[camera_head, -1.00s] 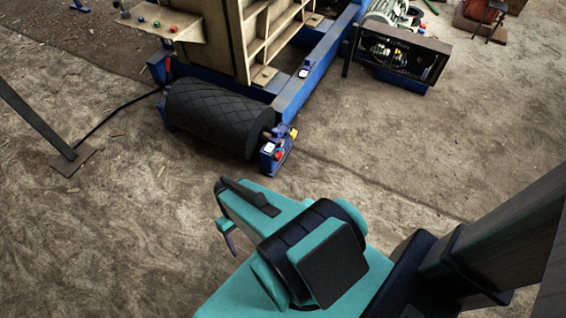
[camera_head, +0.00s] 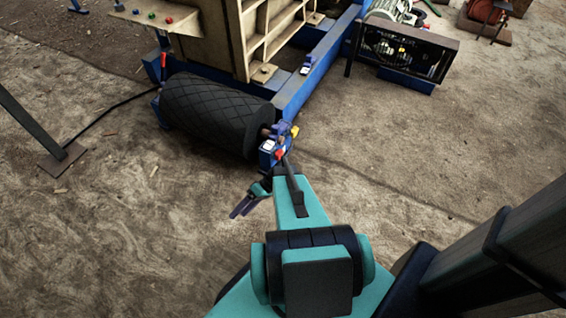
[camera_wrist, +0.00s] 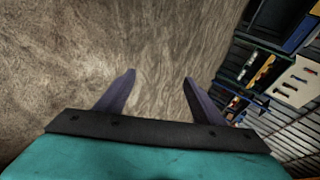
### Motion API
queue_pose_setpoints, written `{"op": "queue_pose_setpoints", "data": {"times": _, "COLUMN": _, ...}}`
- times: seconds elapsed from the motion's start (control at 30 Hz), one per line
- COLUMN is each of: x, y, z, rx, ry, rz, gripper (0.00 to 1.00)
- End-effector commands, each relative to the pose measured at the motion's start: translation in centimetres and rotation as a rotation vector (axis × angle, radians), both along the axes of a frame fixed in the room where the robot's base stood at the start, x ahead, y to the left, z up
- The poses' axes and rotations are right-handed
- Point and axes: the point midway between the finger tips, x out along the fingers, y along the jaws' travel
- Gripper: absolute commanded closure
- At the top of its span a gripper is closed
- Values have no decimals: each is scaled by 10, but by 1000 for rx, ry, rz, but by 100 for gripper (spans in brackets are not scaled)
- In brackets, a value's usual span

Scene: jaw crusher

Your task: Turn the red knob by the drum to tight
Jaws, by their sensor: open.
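The red knob (camera_head: 279,154) is small and sits on a blue bracket (camera_head: 267,160) at the near right end of the black, ridged drum (camera_head: 208,112). My arm partly covers the bracket's lower part. My gripper (camera_head: 238,211) is in front of the drum, below and left of the knob, and apart from it. In the wrist view, my gripper (camera_wrist: 158,76) has its two purple fingers spread, with only bare ground seen between them. I cannot pick out the knob in the wrist view, and its setting is too small to read.
A yellow part (camera_head: 295,131) is close beside the knob. A blue beam (camera_head: 318,72) runs back from the bracket. The foreground ground is clear.

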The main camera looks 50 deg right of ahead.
Motion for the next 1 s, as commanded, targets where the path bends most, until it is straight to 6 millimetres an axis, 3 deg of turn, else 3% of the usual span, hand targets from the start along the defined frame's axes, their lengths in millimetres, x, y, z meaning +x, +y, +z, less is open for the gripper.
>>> {"op": "queue_pose_setpoints", "data": {"times": 0.03, "x": 6, "y": -16, "z": -12, "rx": 12, "ry": -45, "rz": -29, "gripper": 38}}
{"op": "queue_pose_setpoints", "data": {"times": 0.23, "x": 21, "y": -73, "z": -25, "rx": 39, "ry": -248, "rz": -129, "gripper": 38}}
{"op": "queue_pose_setpoints", "data": {"times": 0.53, "x": 24, "y": -173, "z": -40, "rx": -1, "ry": -565, "rz": -294, "gripper": 38}}
{"op": "queue_pose_setpoints", "data": {"times": 0.77, "x": 6, "y": -258, "z": -48, "rx": -98, "ry": -807, "rz": -427, "gripper": 38}}
{"op": "queue_pose_setpoints", "data": {"times": 1.0, "x": -29, "y": -340, "z": -52, "rx": -245, "ry": -1025, "rz": -554, "gripper": 38}}
